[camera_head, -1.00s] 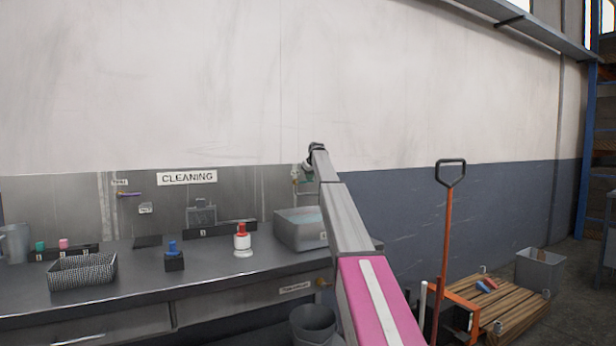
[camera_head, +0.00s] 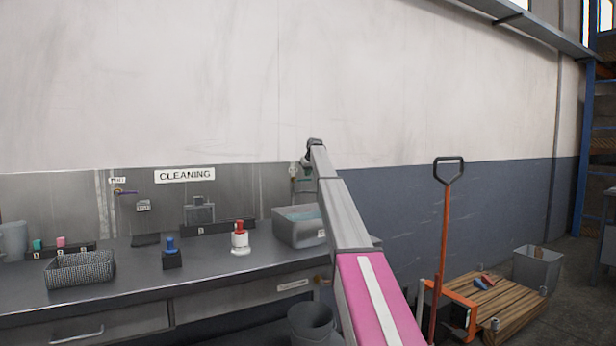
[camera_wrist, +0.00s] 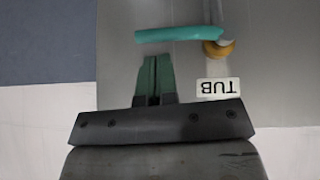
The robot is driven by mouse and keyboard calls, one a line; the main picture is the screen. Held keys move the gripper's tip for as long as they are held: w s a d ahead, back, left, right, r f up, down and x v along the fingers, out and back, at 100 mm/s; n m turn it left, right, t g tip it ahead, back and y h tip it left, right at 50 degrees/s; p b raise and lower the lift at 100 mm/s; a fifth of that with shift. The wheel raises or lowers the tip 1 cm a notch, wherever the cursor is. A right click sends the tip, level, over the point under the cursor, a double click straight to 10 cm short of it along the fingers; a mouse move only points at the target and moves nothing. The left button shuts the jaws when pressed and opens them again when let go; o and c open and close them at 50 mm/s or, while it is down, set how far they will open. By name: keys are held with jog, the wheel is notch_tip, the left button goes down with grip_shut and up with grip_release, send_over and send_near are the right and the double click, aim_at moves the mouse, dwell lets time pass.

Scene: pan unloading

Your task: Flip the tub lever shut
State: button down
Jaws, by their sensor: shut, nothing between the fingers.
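The tub lever (camera_wrist: 180,34) shows in the wrist view as a teal bar joined at its right end to a brass fitting (camera_wrist: 217,48). A white label reading TUB (camera_wrist: 217,88) sits beside it, upside down in this view. My gripper (camera_wrist: 154,62) is shut and empty, its green fingertips just short of the teal bar; I cannot tell whether they touch it. In the head view the grey tub (camera_head: 298,239) with bluish water stands on the counter below my arm's end. The lever there is mostly hidden behind my arm.
The metal counter (camera_head: 120,272) carries a wire basket (camera_head: 80,270), a blue-topped item (camera_head: 171,254) and a red-and-white bottle (camera_head: 240,240). A bucket (camera_head: 311,322) stands below. A pallet truck with an orange handle (camera_head: 445,220) is at right. The wall above is clear.

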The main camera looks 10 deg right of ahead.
notch_tip(320, 180, up, 4)
jog(key=shift+f, duration=0.25)
jog(key=v, duration=0.9)
jog(key=shift+d, duration=0.35)
jog(key=shift+s+f, duration=0.1)
